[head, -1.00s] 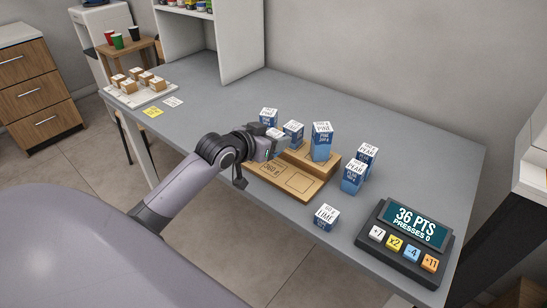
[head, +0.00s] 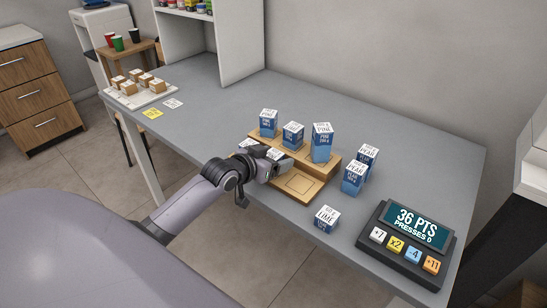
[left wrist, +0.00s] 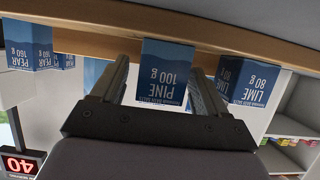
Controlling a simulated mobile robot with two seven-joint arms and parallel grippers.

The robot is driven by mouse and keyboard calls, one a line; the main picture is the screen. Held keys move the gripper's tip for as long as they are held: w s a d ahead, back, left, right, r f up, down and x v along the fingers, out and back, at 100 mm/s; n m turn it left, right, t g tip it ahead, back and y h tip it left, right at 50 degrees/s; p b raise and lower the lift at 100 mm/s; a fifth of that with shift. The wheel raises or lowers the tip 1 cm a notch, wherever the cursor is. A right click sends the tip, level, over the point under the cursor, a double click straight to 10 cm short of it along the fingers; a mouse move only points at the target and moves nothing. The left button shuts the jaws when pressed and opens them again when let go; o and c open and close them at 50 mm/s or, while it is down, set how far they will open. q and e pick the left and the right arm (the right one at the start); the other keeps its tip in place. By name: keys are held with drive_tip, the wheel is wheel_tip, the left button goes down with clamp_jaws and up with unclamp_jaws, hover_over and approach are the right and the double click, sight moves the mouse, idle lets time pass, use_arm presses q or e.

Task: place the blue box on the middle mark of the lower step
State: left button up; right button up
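A blue box with a white top (head: 275,153) is in my left gripper (head: 273,165), over the middle of the wooden lower step (head: 305,196). In the left wrist view this box (left wrist: 166,75) reads PINE 100 g, upside down, between the two fingers. The right mark (head: 299,184) is bare. A second blue box (left wrist: 248,80), LIME 80 g, stands beside it; its white top (head: 247,145) shows at the step's left.
On the upper step stand three blue boxes, left (head: 268,124), middle (head: 292,136) and right (head: 322,144). Two PEAR boxes (head: 353,179) and a LIME box (head: 326,220) stand on the counter. Counter space to the left is free.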

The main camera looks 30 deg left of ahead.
use_arm(q)
drive_tip(key=shift+r, duration=0.25)
drive_tip(key=d+v, duration=0.1)
drive_tip(key=v, duration=1.1)
drive_tip(key=s+d+f+g, duration=0.1)
drive_tip(key=s+d+f, duration=0.6)
drive_tip(key=f, duration=0.2)
drive_tip(key=s+d+f+m+g+h, duration=0.1)
drive_tip(key=s+d+f+g, duration=0.1)
drive_tip(key=s+d+f, duration=0.5)
wheel_tip(320, 180, down, 3)
drive_tip(key=shift+s+f+m+p, duration=0.2)
drive_tip(key=shift+s+m+p, duration=0.1)
drive_tip(key=shift+s+p, duration=0.25)
